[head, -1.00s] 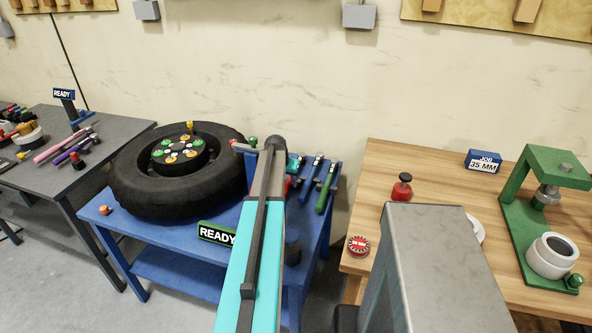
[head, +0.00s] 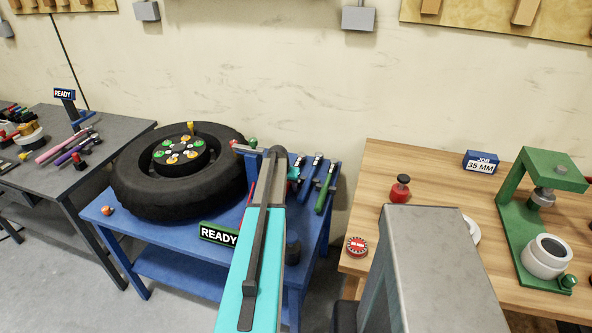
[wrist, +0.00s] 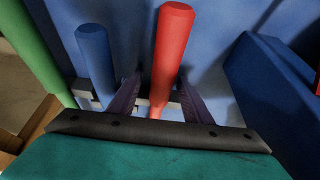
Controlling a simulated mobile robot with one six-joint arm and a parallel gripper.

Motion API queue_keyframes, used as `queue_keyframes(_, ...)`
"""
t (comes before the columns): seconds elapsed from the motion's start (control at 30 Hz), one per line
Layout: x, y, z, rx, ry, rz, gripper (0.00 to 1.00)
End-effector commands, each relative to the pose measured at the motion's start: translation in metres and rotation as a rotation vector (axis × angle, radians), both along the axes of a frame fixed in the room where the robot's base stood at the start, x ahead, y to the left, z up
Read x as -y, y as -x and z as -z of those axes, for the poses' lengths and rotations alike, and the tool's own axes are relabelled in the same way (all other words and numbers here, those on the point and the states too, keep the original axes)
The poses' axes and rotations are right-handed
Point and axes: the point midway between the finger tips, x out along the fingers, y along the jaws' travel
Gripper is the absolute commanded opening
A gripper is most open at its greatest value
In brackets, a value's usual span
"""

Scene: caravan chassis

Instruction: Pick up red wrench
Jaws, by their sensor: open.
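The red wrench (wrist: 172,45) shows its handle in the wrist view, upright in the picture at the upper middle. My gripper (wrist: 160,74) is open, with one dark finger on each side of the red handle. I cannot tell whether either finger touches it. The handle's lower part passes down between the fingers, and the wrench's head is hidden. In the head view my arm covers most of this spot; a thin red strip shows beside it.
A blue wrench (wrist: 95,55) is close left of my left finger, with a green one (wrist: 35,45) farther left. A blue block (wrist: 265,90) stands at right. The blue table (head: 180,262) carries a tire (head: 135,180) and a READY sign (head: 218,234).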

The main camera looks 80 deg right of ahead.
Motion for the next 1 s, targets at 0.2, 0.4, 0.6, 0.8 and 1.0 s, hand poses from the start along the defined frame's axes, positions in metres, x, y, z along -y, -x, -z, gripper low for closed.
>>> queue_keyframes(0.2,-0.0001,-0.0005,-0.0002,0.000,0.000,0.000,0.45)
queue_keyframes(0.4,-0.0001,-0.0007,-0.0003,0.000,0.000,-0.001,0.14)
queue_keyframes(0.6,0.0008,-0.0009,-0.0017,0.000,0.003,-0.001,0.00)
queue_keyframes(0.8,0.0006,-0.0010,-0.0017,0.000,0.003,-0.001,0.00)
queue_keyframes(1.0,0.0008,-0.0012,-0.0050,0.000,0.004,-0.001,0.00)
